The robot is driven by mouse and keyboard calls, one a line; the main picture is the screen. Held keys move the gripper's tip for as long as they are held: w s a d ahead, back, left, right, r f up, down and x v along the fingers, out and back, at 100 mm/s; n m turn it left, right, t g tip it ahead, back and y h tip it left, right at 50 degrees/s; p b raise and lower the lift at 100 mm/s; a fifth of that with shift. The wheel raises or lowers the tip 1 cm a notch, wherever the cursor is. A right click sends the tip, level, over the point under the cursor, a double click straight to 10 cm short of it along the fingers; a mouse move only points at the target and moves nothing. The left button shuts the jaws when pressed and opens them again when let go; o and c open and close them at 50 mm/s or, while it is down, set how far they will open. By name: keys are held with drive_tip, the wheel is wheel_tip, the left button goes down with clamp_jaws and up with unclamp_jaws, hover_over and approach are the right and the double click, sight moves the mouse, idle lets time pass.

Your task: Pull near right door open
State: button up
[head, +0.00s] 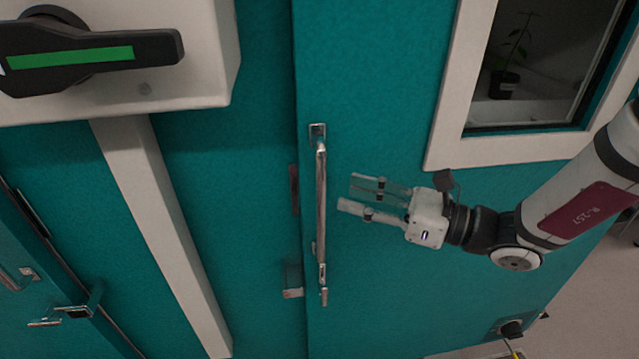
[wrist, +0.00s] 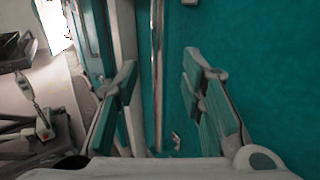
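The teal door (head: 400,290) fills the middle and right of the head view. Its long vertical metal handle (head: 321,205) is fixed near the door's left edge. My gripper (head: 346,195) is just right of the handle, with its two fingers apart and pointing left towards it. In the wrist view the handle (wrist: 157,70) runs vertically between the two spread fingers of my gripper (wrist: 160,85), beyond the tips. Nothing is held. The handle appears apart from the fingers.
A pale box with a black rotary switch (head: 90,52) juts out at upper left. A pale vertical conduit (head: 155,220) runs below it. A window (head: 540,65) in the door shows a potted plant (head: 505,80). Another teal door with a handle (head: 75,308) is at lower left.

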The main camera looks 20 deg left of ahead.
sight(321, 187)
drive_tip(key=a, duration=0.7)
drive_tip(key=shift+w+a+p, duration=0.1)
drive_tip(key=shift+p, duration=0.2)
drive_tip(key=shift+c, duration=0.2)
clamp_jaws()
